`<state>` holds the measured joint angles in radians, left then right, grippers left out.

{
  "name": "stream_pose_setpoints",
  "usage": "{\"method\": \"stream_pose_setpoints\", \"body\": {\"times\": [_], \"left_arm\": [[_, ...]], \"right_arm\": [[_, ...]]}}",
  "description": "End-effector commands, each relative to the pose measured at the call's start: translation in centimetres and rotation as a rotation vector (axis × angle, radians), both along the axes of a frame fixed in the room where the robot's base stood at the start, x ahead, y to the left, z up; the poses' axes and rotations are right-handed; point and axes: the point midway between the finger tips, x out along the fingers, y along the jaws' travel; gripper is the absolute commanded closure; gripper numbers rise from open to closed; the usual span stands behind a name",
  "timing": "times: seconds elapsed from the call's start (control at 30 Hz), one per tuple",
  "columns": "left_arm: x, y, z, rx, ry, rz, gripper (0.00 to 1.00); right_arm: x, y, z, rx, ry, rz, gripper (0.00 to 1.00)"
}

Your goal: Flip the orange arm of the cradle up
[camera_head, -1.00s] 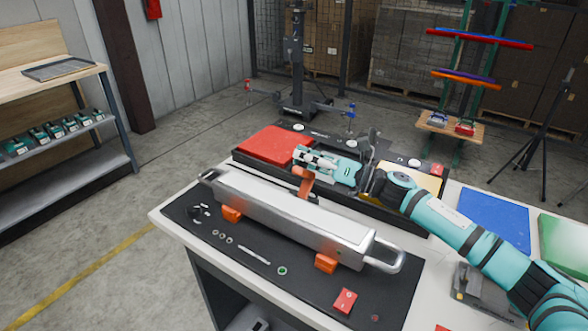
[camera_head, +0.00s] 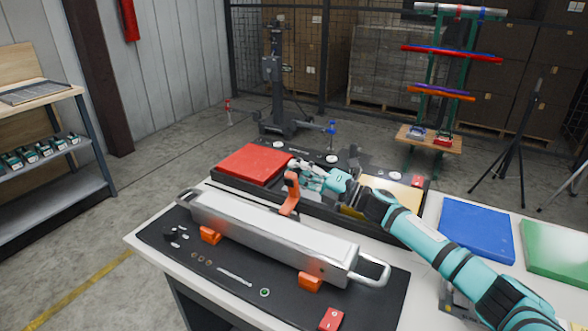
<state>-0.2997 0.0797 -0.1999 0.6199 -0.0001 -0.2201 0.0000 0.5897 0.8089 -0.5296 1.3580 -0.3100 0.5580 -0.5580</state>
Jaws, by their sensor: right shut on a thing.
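The orange arm (camera_head: 290,193) of the cradle stands upright behind the long silver bar-shaped tote (camera_head: 270,234), which has metal handles at both ends. The tote rests on orange cradle blocks (camera_head: 210,235) on a black mat. My right gripper (camera_head: 298,172) is at the upper part of the orange arm, on its far right side, and is shut on it. The orange arm partly hides the fingertips. My left gripper is not in view.
Behind the tote, a black tray holds a red panel (camera_head: 254,164) and a yellow panel (camera_head: 402,192). A blue panel (camera_head: 476,229) and a green panel (camera_head: 557,248) lie to the right. A red block (camera_head: 331,319) sits at the mat's front edge.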

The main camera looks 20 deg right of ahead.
Motion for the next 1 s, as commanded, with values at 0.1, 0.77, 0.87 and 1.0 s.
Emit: {"method": "stream_pose_setpoints", "body": {"times": [0.1, 0.77, 0.87, 1.0], "left_arm": [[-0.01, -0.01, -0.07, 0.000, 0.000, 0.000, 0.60], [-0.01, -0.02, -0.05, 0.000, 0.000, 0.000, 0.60], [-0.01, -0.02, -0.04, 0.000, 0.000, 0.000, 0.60], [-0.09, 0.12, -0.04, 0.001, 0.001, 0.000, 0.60]], "right_arm": [[-0.15, -0.05, -0.96, -0.004, 0.015, 0.002, 1.00], [-0.12, 0.08, -0.64, -0.002, 0.010, 0.004, 0.54], [-0.10, 0.11, -0.54, -0.001, 0.009, 0.003, 0.54], [-0.11, 0.09, -0.46, 0.000, 0.008, 0.003, 0.54]]}}
